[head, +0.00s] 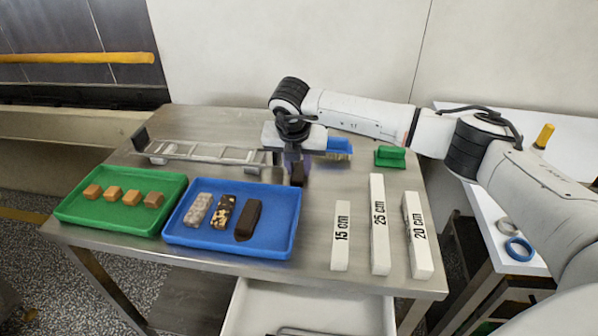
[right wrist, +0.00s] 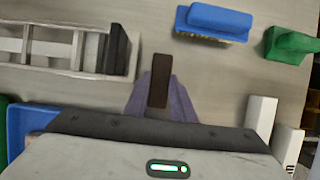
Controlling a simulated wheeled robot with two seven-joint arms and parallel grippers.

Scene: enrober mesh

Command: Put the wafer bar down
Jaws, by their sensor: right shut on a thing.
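My right gripper (head: 297,174) points down over the steel table, right of the metal mesh rack (head: 205,152) and behind the blue tray (head: 281,246). It is shut on a dark brown bar, the wafer bar (right wrist: 161,75), which sticks out between the purplish fingers in the right wrist view. Whether the bar touches the table I cannot tell. The rack has open rungs and a dark end block (right wrist: 118,51) left of the held bar. The blue tray holds a grey speckled bar (head: 198,210), a nut-topped bar (head: 222,212) and a dark chocolate bar (head: 248,220). My left gripper is not in view.
A green tray (head: 75,211) with several caramel cubes is at left. A blue brush (head: 340,147) and a green-handled tool (head: 390,157) lie at the back right. White blocks marked 15 cm (head: 341,236), 25 cm (head: 379,225) and 20 cm (head: 418,236) lie at right.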

